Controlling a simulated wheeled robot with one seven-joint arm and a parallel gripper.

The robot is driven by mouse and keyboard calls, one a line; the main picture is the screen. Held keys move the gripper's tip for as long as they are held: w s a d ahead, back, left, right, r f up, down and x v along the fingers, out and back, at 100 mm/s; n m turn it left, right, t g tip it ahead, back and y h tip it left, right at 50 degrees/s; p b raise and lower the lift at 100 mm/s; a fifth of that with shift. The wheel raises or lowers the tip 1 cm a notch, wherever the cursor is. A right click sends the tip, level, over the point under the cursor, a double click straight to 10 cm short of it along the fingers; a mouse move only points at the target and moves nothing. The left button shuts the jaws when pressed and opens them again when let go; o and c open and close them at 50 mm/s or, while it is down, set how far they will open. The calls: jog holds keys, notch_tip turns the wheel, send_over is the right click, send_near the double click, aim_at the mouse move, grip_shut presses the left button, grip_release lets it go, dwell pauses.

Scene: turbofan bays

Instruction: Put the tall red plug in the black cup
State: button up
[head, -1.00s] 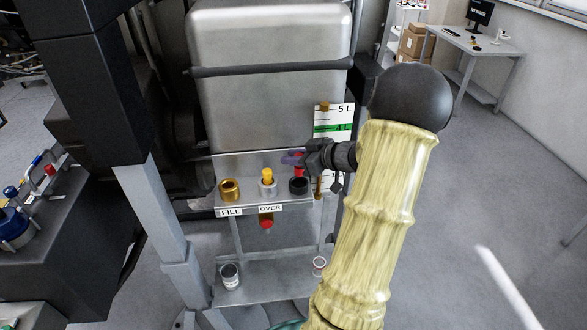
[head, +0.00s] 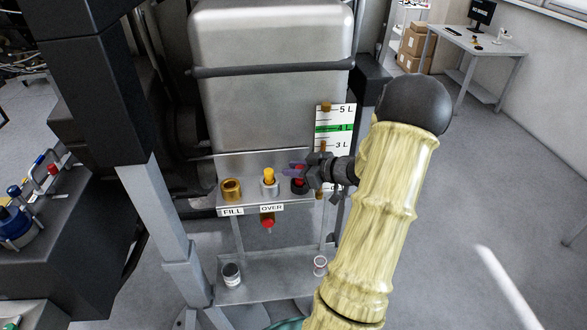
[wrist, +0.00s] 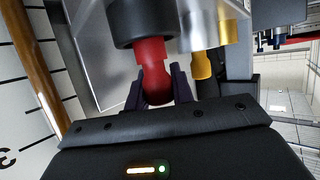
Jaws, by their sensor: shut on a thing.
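The tall red plug (wrist: 152,68) is between the two dark fingers of my gripper (wrist: 158,86) in the wrist view, and they are shut on it. One end of the plug meets the mouth of the black cup (wrist: 141,22); I cannot tell how deep it sits. In the head view my gripper (head: 295,169) is right above the black cup (head: 299,188), at the right end of the small shelf. The plug's red (head: 300,181) shows just over the cup, partly hidden by the gripper.
A silver cup with a yellow plug (head: 269,176) and a brass cup (head: 231,189) stand left of the black cup on the shelf. A level gauge (head: 334,130) and a brown tube (wrist: 36,60) are close on the right. A metal tank (head: 270,85) rises behind.

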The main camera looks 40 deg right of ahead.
jog(key=o, duration=1)
jog(key=shift+c, duration=0.2)
jog(key=shift+r, duration=0.2)
jog(key=b+v, duration=0.3)
jog(key=v, duration=0.9)
jog(key=shift+f, duration=0.1)
